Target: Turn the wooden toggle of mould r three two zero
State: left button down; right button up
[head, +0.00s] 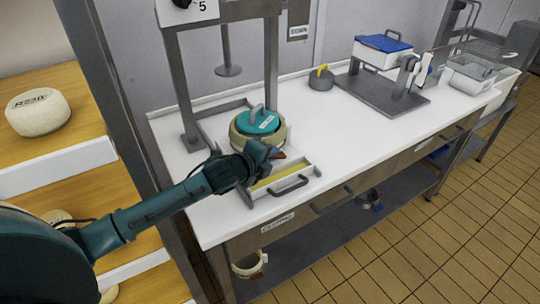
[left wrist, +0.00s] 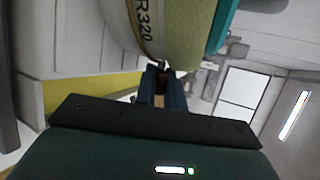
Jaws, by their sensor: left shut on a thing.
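The mould marked R320 (left wrist: 147,22) is a cream round tub at the top of the left wrist view. In the head view the mould (head: 239,140) stands under the press frame with a teal lid (head: 258,122) and a grey handle on top. My left gripper (head: 270,157) is at the mould's front side. It is shut on the brown wooden toggle (head: 279,155), of which only a small end shows. In the left wrist view my fingers (left wrist: 160,80) meet right under the mould's side, and they mostly hide the toggle. My right gripper is out of view.
The grey press frame (head: 186,90) rises around the mould. A drawer-like tray with a yellow inside (head: 265,182) lies in front of it. A grey weight (head: 320,82) and a stand with a blue-lidded box (head: 382,50) are further right.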

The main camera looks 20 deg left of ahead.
pick_arm(q)
jog(key=c, duration=1.5)
grip_release()
jog(key=v, duration=1.3)
jog(key=shift+s+r+b, duration=0.1)
jog(key=shift+b, duration=0.3)
